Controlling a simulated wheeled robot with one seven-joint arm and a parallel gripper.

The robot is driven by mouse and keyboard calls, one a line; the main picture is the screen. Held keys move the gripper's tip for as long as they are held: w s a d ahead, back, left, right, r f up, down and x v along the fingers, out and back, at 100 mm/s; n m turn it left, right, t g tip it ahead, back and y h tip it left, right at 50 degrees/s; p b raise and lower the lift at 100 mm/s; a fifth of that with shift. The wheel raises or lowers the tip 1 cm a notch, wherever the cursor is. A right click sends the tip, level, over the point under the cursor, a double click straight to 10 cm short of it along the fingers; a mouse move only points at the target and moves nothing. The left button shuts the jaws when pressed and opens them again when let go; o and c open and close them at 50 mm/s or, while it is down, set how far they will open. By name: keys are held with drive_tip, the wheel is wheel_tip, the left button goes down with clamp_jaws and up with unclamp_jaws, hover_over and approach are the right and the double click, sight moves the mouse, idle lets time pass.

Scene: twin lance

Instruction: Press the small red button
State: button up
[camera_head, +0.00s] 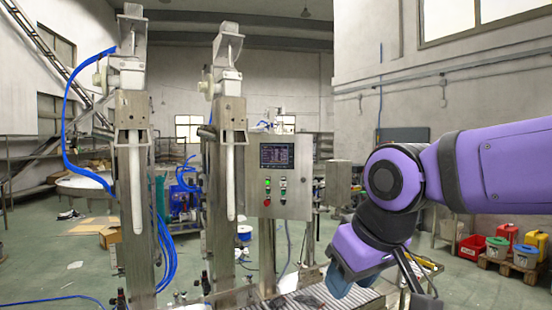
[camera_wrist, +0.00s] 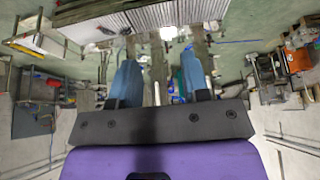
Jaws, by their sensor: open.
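A grey control box (camera_head: 300,190) stands behind the two metal columns. It has a dark screen (camera_head: 277,156) with small buttons below it. A small red button (camera_head: 267,202) sits at the lower left of this group, under green ones (camera_head: 267,183). My gripper (camera_head: 342,282) is to the right of and lower than the box in the head view, apart from the button. In the wrist view my gripper (camera_wrist: 161,72) has its two blue fingers wide apart with nothing between them. I cannot make out the red button in the wrist view.
Two tall metal columns (camera_head: 133,190) (camera_head: 228,180) with white nozzles stand left of the box. A ribbed conveyor surface (camera_head: 335,298) lies below my gripper. Blue hoses (camera_head: 70,140) hang at the left. Coloured containers (camera_head: 505,240) stand on a pallet at the right.

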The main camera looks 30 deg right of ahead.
drive_tip(key=shift+c, duration=0.2)
clamp_jaws()
idle(1.5)
